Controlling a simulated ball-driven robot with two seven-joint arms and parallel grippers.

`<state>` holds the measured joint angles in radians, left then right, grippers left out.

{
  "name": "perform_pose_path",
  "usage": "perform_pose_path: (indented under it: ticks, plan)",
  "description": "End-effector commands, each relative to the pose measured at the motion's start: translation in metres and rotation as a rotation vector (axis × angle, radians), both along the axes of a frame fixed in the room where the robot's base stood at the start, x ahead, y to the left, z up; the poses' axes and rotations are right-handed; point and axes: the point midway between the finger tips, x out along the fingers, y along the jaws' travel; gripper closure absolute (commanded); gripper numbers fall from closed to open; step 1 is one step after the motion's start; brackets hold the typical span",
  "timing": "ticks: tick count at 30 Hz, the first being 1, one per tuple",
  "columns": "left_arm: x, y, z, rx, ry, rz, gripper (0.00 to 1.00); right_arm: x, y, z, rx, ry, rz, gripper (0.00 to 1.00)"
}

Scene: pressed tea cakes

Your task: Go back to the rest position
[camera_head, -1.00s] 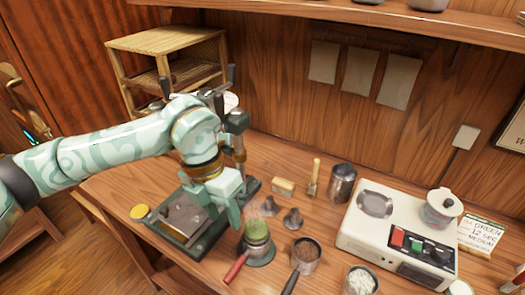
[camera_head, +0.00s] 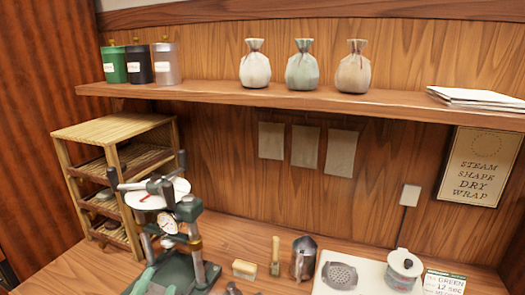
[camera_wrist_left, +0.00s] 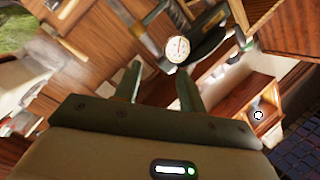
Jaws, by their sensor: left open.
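My left gripper (camera_wrist_left: 159,72) shows in the left wrist view with its two fingers apart and nothing between them. The wrist view is tilted, and a round white dial (camera_wrist_left: 176,48) shows beyond the fingers. In the head view, the dark green press (camera_head: 187,225) stands on the table at the left, with a dial on its column. My left arm cannot be clearly made out there. My right gripper is in neither view.
A wooden rack (camera_head: 118,130) stands behind the press. A brush (camera_head: 275,258), a metal pitcher (camera_head: 304,258) and a white appliance (camera_head: 375,275) stand on the table. Above, a shelf (camera_head: 210,95) carries three tins and three tied sacks (camera_head: 302,70).

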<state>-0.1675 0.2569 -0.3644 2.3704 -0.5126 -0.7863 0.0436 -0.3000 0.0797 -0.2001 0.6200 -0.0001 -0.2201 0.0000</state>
Motion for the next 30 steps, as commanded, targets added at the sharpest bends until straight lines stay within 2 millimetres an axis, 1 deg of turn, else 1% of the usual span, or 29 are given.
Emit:
perform_pose_path:
  ticks: [1, 2, 3, 5, 6, 8, 10, 11, 12, 14, 19, 23, 24, 26, 27, 29, 30]
  plan:
    - [-0.014, 0.021, -0.031, -0.014, 0.132, 0.082, 0.59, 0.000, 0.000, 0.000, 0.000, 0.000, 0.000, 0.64]
    - [-0.023, 0.032, -0.047, -0.017, 0.206, 0.124, 0.59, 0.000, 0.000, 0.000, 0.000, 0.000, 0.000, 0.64]
    - [-0.036, 0.044, -0.067, -0.017, 0.298, 0.174, 0.59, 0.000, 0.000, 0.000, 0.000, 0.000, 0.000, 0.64]
    - [-0.057, 0.060, -0.092, -0.014, 0.423, 0.235, 0.59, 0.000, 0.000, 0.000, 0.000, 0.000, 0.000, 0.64]
    - [-0.071, 0.069, -0.107, -0.009, 0.501, 0.269, 0.59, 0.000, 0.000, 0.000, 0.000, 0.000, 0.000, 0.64]
    - [-0.093, 0.080, -0.126, -0.003, 0.608, 0.313, 0.59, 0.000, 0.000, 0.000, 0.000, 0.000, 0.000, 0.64]
    - [-0.119, 0.092, -0.145, 0.009, 0.728, 0.357, 0.59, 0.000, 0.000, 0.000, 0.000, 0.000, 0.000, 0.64]
    - [-0.131, 0.096, -0.152, 0.013, 0.777, 0.372, 0.59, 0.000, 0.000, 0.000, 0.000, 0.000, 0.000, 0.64]
    - [-0.146, 0.101, -0.161, 0.021, 0.842, 0.392, 0.59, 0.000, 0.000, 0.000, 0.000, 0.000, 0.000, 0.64]
    - [-0.170, 0.109, -0.172, 0.035, 0.938, 0.418, 0.59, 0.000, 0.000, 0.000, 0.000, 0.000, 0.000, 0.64]
    - [-0.168, 0.093, -0.251, -0.012, 1.029, 0.367, 0.59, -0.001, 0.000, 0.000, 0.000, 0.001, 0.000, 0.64]
    - [-0.177, 0.080, -0.317, -0.067, 1.099, 0.332, 0.59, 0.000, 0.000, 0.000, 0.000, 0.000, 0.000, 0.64]
    - [-0.183, 0.076, -0.339, -0.087, 1.124, 0.323, 0.59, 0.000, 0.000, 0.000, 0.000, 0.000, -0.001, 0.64]
    - [-0.194, 0.070, -0.374, -0.123, 1.164, 0.311, 0.59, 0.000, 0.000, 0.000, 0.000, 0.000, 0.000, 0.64]
    - [-0.205, 0.066, -0.398, -0.149, 1.194, 0.306, 0.59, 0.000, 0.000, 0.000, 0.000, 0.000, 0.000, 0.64]
    - [-0.226, 0.061, -0.437, -0.195, 1.241, 0.302, 0.59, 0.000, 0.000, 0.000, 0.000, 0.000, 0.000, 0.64]
    - [-0.244, 0.059, -0.463, -0.228, 1.275, 0.305, 0.59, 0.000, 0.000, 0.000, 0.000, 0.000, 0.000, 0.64]
